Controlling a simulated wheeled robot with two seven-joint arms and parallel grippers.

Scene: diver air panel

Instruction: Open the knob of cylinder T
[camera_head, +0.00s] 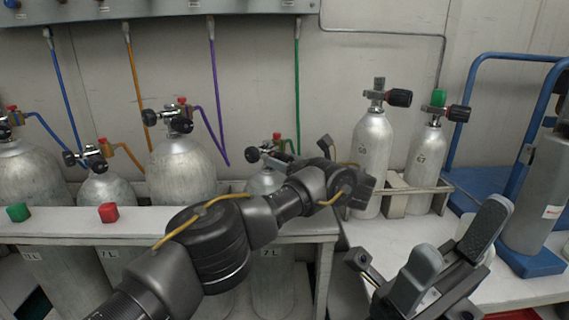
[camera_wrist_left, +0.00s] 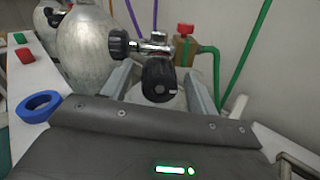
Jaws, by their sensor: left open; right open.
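No letter T is legible, so I cannot tell which cylinder is T. A grey cylinder (camera_head: 264,180) with a green hose stands in the rack, partly hidden behind my left arm. In the left wrist view its valve shows a black front knob (camera_wrist_left: 158,80), a black side knob (camera_wrist_left: 121,45) and a red cap (camera_wrist_left: 186,29). My left gripper (camera_head: 338,172) is open at this valve. In the left wrist view its fingers (camera_wrist_left: 160,88) lie on either side of the front knob; contact cannot be told. My right gripper (camera_head: 455,250) is open and empty, at lower right.
More cylinders stand left in the rack, including a large one (camera_head: 182,168). A green block (camera_head: 18,212) and a red block (camera_head: 108,212) sit on the rack ledge. Two cylinders (camera_head: 371,145) (camera_head: 426,160) stand right on the bench. A blue ring (camera_wrist_left: 39,106) lies on the ledge.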

